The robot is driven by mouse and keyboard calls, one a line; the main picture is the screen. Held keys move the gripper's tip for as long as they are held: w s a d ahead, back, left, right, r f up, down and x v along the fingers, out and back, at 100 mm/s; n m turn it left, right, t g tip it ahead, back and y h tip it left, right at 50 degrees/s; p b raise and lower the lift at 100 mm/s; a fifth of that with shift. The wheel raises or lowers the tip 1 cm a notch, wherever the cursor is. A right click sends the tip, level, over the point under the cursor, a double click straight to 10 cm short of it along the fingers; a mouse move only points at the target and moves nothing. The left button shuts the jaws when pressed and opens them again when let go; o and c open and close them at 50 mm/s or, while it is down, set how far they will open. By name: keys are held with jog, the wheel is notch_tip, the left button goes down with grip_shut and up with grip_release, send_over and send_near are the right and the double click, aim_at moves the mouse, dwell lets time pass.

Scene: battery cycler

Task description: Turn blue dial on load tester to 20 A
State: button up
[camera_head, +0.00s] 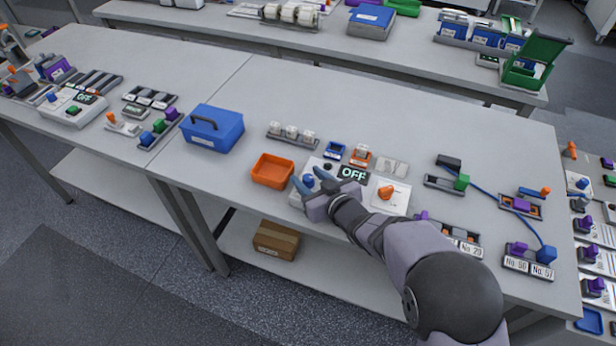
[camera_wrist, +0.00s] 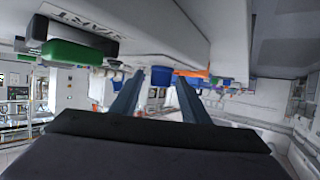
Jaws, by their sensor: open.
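The load tester (camera_head: 345,203) is a white panel on the near bench. It has a dark display reading OFF (camera_head: 353,174) and an orange knob (camera_head: 386,192) on its right part. The blue dial (camera_head: 308,181) is on its left end, partly hidden by my fingers. My gripper (camera_head: 308,179) is open, with its two blue-grey fingers to either side of the dial. In the wrist view, which looks upside down, a blue knob (camera_wrist: 162,76) shows between the spread fingers (camera_wrist: 157,90). I cannot tell whether either finger touches it.
An orange bin (camera_head: 272,171) stands just left of the tester, and a blue lidded box (camera_head: 212,127) further left. Behind it are a rack of white parts (camera_head: 291,132) and small holders. A blue cable (camera_head: 505,205) runs across the bench's right side.

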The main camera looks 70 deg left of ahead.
jog(key=shift+b+v, duration=0.95)
jog(key=shift+v, duration=2.5)
